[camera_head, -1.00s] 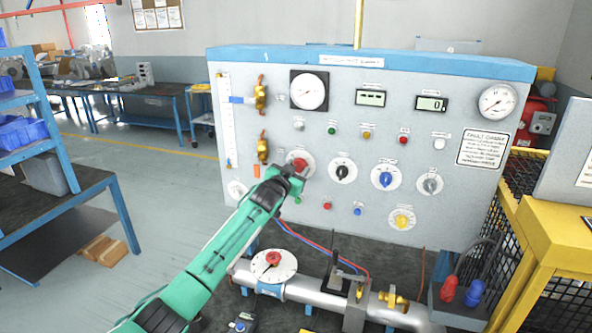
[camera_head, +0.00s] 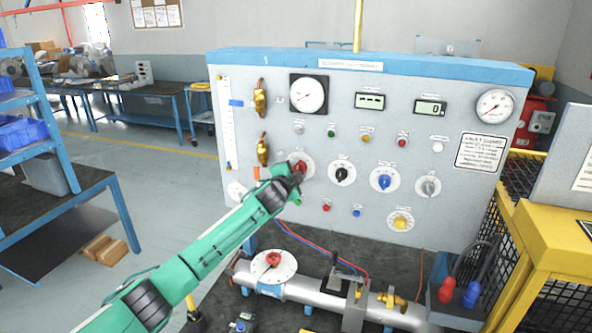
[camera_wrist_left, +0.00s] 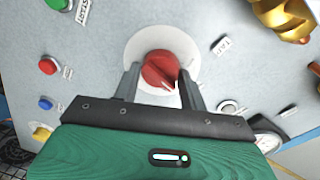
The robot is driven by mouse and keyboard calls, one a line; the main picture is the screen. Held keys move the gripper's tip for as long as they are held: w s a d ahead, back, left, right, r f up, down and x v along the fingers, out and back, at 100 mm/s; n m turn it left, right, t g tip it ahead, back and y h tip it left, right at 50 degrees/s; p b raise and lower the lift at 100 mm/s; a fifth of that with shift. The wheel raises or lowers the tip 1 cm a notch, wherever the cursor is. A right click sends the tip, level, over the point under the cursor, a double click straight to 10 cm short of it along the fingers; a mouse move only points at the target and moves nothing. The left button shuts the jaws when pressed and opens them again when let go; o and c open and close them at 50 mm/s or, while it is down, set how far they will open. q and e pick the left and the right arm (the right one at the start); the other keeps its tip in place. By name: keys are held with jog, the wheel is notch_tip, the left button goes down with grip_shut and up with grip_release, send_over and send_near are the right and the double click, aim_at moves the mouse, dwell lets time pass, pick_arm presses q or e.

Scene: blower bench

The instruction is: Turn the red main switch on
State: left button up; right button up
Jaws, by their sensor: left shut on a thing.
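The red main switch (camera_head: 300,166) is a red rotary knob on a round white plate at the left of the grey panel (camera_head: 460,113). In the left wrist view the red knob (camera_wrist_left: 160,69) sits between my two fingers, with a white pointer mark toward the lower right. My left gripper (camera_head: 297,178) is at the knob and shut on it; it also shows in the left wrist view (camera_wrist_left: 158,82). In the head view the gripper hides the lower part of the plate. My right gripper is not in view.
A black knob (camera_head: 342,174), a blue knob (camera_head: 384,181) and brass valves (camera_head: 261,98) are near the switch. A silver pipe (camera_head: 310,291) with a red-centred dial (camera_head: 273,261) lies below. A yellow guard frame (camera_head: 545,235) stands at the right.

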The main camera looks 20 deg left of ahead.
pick_arm(q)
jog(key=m+p, duration=0.1)
jog(key=m, duration=0.3)
jog(key=shift+r+y, duration=0.1)
jog(key=shift+y, duration=0.2)
jog(key=shift+d+m+p, duration=0.1)
jog(key=shift+m+p, duration=0.45)
jog(key=shift+m, duration=0.75)
jog(key=o, duration=0.9)
jog(key=shift+o, duration=0.2)
